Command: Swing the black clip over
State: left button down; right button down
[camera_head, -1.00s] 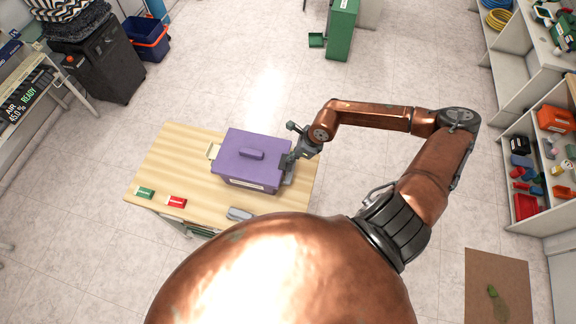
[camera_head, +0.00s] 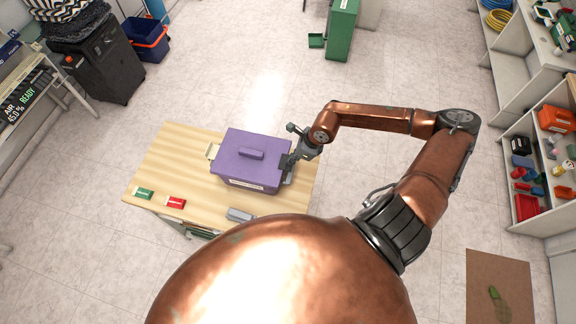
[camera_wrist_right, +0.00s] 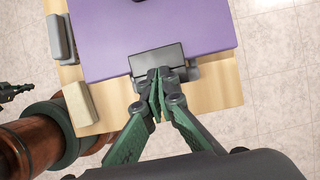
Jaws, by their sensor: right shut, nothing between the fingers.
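A purple lidded box (camera_head: 249,162) with a purple handle on top sits on the wooden table. The black clip (camera_head: 284,161) is at the box's right edge, and in the right wrist view it is a dark grey plate (camera_wrist_right: 157,58) at the lid's near edge. My right gripper (camera_head: 290,160) is at the clip. In the right wrist view its green fingertips (camera_wrist_right: 158,84) are together, with nothing seen between them, at or just below the plate's lower edge. I cannot tell whether they touch it. A pale clip (camera_head: 213,151) shows on the box's left side.
A green block (camera_head: 144,193) and a red block (camera_head: 176,202) lie at the table's front left. A grey object (camera_head: 240,215) lies at the front edge. Shelves (camera_head: 535,150) stand at the right, with floor between.

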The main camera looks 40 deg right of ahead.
jog(key=shift+s+d+f, duration=0.15)
jog(key=shift+s+f, duration=0.05)
jog(key=shift+s, duration=0.05)
dwell(0.3)
jog(key=shift+s+d+f+b, duration=0.3)
jog(key=shift+s+d+f, duration=0.1)
jog(key=shift+s, duration=0.15)
jog(key=shift+s+f, duration=0.1)
jog(key=shift+s+d+f+b, duration=0.3)
jog(key=shift+f+b, duration=0.1)
jog(key=shift+f, duration=0.1)
dwell(0.4)
jog(key=shift+w+f, duration=0.1)
jog(key=shift+f, duration=0.05)
